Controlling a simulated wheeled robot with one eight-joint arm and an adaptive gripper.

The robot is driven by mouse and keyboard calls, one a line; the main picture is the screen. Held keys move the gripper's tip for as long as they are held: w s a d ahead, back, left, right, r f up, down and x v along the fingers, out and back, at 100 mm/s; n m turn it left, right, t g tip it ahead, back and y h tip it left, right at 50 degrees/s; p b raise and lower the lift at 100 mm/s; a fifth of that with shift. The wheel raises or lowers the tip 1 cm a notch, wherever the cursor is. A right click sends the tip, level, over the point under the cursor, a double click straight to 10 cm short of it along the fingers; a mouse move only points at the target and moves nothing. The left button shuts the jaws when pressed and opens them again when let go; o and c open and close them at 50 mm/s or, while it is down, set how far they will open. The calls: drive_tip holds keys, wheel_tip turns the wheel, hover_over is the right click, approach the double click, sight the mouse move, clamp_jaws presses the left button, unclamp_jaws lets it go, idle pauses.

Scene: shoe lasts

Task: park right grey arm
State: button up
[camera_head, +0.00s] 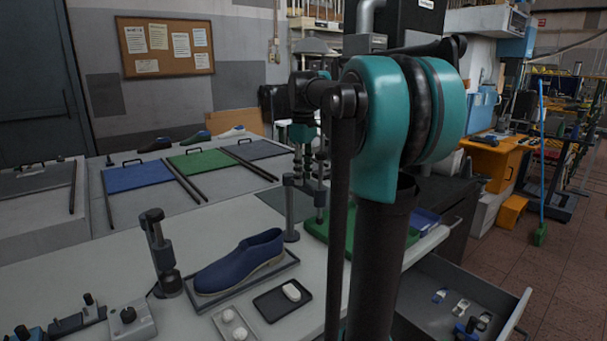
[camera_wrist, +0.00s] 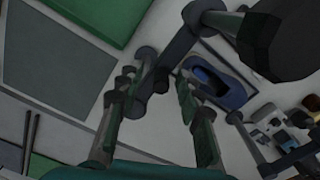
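The right grey arm (camera_head: 291,208) stands upright beside the heel of a blue shoe (camera_head: 238,262) on a tray in the camera_head view. In the camera_wrist view a grey bar with dark round ends (camera_wrist: 181,42), which looks like this arm, lies just beyond my fingertips. My gripper (camera_head: 308,170) points down close to the arm. Its two fingers (camera_wrist: 157,78) are apart, with one dark end of the bar showing between their tips. I cannot tell whether they touch it. The blue shoe also shows in the camera_wrist view (camera_wrist: 216,80).
A second grey post (camera_head: 161,255) stands left of the shoe. A black tray with a white piece (camera_head: 283,299) and a small tray (camera_head: 233,326) lie in front. A green tray (camera_head: 318,229) is behind my arm. An open drawer (camera_head: 440,292) juts out at lower right.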

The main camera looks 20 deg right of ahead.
wheel_tip(320, 180, up, 12)
idle(0.5)
